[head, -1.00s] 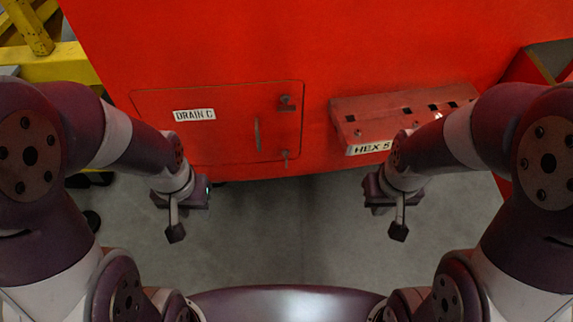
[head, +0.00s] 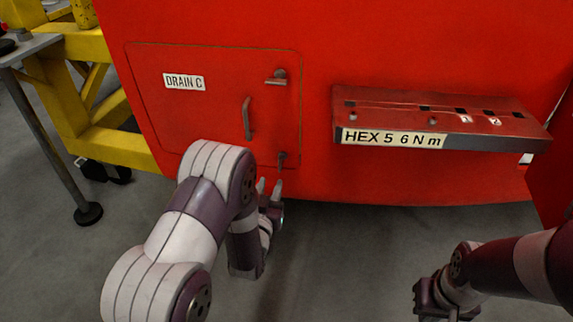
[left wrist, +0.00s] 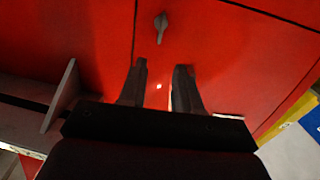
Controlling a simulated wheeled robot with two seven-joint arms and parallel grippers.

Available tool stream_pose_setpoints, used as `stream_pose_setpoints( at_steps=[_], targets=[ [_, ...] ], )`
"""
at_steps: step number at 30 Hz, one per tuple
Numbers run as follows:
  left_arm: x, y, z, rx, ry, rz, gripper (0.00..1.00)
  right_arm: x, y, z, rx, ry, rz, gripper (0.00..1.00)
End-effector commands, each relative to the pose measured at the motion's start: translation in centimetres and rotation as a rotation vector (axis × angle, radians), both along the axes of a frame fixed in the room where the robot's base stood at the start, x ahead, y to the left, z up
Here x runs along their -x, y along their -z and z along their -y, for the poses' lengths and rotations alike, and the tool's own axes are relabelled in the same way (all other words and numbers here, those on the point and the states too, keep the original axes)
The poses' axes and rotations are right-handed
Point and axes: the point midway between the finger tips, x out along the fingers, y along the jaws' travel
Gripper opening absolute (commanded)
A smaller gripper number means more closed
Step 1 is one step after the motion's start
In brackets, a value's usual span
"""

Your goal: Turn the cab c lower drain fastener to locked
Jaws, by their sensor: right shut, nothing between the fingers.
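The red drain door (head: 215,120) carries a "DRAIN C" label. The lower drain fastener (head: 282,160) is a small dark handle at the door's lower right corner, pointing down in the head view. In the left wrist view a fastener (left wrist: 160,27) shows beyond the fingers, near a panel seam, its handle lengthwise in that picture. My left gripper (head: 269,188) is just below the lower fastener, fingers up, apart and empty. Its two fingers also show in the left wrist view (left wrist: 161,85). They do not touch the fastener. My right gripper (head: 443,300) is low at the right, shut and empty.
The upper fastener (head: 277,77) has its handle sideways. A curved door handle (head: 247,118) is left of the fasteners. The red "HEX 5 6 N m" tool shelf (head: 450,142) juts out at right. A yellow frame (head: 112,146) stands at left. Grey floor below is clear.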

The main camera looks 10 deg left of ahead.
Motion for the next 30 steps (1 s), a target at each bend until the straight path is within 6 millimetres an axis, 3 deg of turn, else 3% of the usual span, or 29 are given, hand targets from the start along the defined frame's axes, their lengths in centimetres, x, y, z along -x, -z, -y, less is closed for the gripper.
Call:
stream_pose_setpoints(
  at_steps=[12, 18, 25, 26, 28, 30],
  targets=[
    [-9.7, 0.2, -0.4, 0.001, 0.0, 0.0, 0.33, 0.0, 2.1, 0.0, 0.0, 0.0, -0.001, 0.0],
    [-11.5, 0.1, -0.5, 0.0, 0.001, -0.002, 0.33, 0.0, 2.3, 0.0, 0.0, 0.0, -0.001, 0.0],
    [-11.6, 0.0, -0.5, 0.0, 0.001, -0.003, 0.33, 0.0, 2.3, 0.0, 0.0, 0.0, -0.001, 0.0],
    [-11.6, 0.0, -0.5, 0.0, 0.001, -0.003, 0.26, 0.0, 2.3, 0.0, 0.0, 0.0, -0.001, 0.0],
    [-11.6, 0.0, -0.5, 0.0, 0.001, -0.003, 0.04, 0.0, 2.3, 0.0, 0.0, 0.0, -0.001, 0.0],
    [-11.6, 0.0, -0.5, 0.0, 0.001, -0.003, 0.0, 0.0, 2.3, 0.0, 0.0, 0.0, -0.001, 0.0]
  ],
)
